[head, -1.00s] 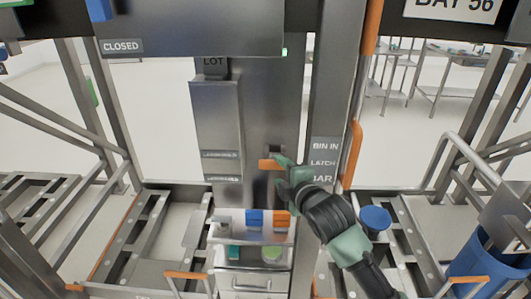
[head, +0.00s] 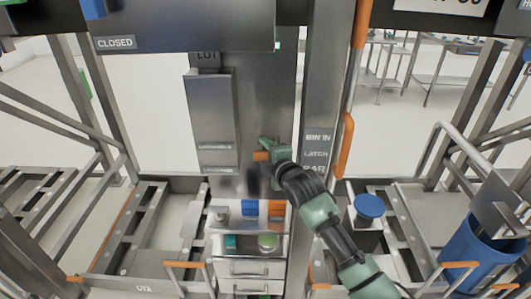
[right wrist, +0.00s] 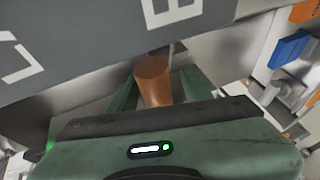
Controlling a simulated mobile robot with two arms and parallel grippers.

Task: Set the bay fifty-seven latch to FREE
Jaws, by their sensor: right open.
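The latch handle is a short orange bar (head: 261,156) on the grey metal column, left of the labels reading LATCH and BAR. My right gripper (head: 269,157) is at this handle, with one finger just above it. In the right wrist view the handle is an orange-brown round-ended bar (right wrist: 153,82) between the two green fingers of my right gripper (right wrist: 156,92), which are apart. I cannot tell whether a finger touches it. The latch's base and its position markings are mostly hidden. My left gripper is not in view.
A label plate (head: 317,153) is on the post to the right. A grey box (head: 210,120) is on the column to the left. Below is a small shelf unit (head: 248,268) with blue and orange items. A blue bin (head: 472,255) stands at the right.

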